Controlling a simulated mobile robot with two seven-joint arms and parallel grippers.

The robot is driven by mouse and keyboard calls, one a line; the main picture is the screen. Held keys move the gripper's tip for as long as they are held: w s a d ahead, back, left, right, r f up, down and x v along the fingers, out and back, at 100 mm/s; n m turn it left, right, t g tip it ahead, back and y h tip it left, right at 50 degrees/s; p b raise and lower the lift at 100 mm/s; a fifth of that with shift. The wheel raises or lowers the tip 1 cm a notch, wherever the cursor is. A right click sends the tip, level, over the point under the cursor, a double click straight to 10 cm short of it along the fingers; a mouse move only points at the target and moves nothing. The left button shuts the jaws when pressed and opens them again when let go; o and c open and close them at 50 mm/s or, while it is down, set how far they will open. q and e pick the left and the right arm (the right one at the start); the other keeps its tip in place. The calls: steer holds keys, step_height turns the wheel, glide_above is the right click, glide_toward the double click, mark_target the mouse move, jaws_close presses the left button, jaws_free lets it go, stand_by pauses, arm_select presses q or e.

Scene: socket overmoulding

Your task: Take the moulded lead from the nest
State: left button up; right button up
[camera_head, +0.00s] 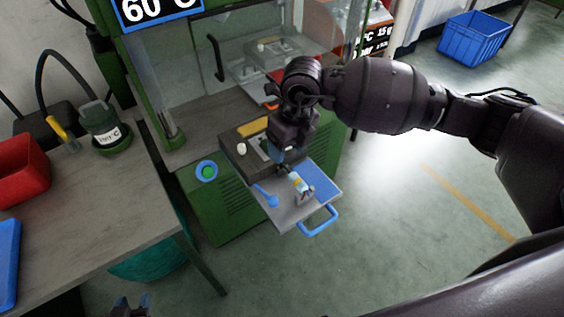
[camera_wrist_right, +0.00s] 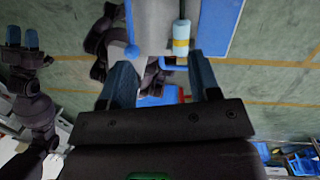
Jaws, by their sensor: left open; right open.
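The nest block (camera_head: 232,160) sits on the green press's front ledge, with a yellow strip along its back. My right gripper (camera_head: 284,157) hangs over the block's front right part and hides much of it. I cannot make out the moulded lead there. In the right wrist view my right gripper (camera_wrist_right: 164,80) is open, its two blue fingers wide apart with nothing between them. My left gripper (camera_head: 131,304) is low at the bottom edge of the head view, away from the press, open; its blue fingertips also show in the wrist view (camera_wrist_right: 22,38).
A shelf (camera_head: 286,215) with a blue handle (camera_head: 318,222) juts out before the block. It bears a light-blue and yellow cylinder (camera_head: 299,182) and a blue spoon-like piece (camera_head: 265,196). A bench (camera_head: 95,215) with a red bin (camera_head: 22,170) stands left.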

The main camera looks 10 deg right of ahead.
mark_target(294, 175)
steer(key=shift+m+h, duration=0.6)
steer(key=shift+h, duration=0.2)
steer(key=f, duration=0.3)
steer(key=d+f, duration=0.1)
steer(key=f, duration=0.7)
steer(key=shift+d, duration=0.35)
steer(key=shift+r, duration=0.1)
jaws_close()
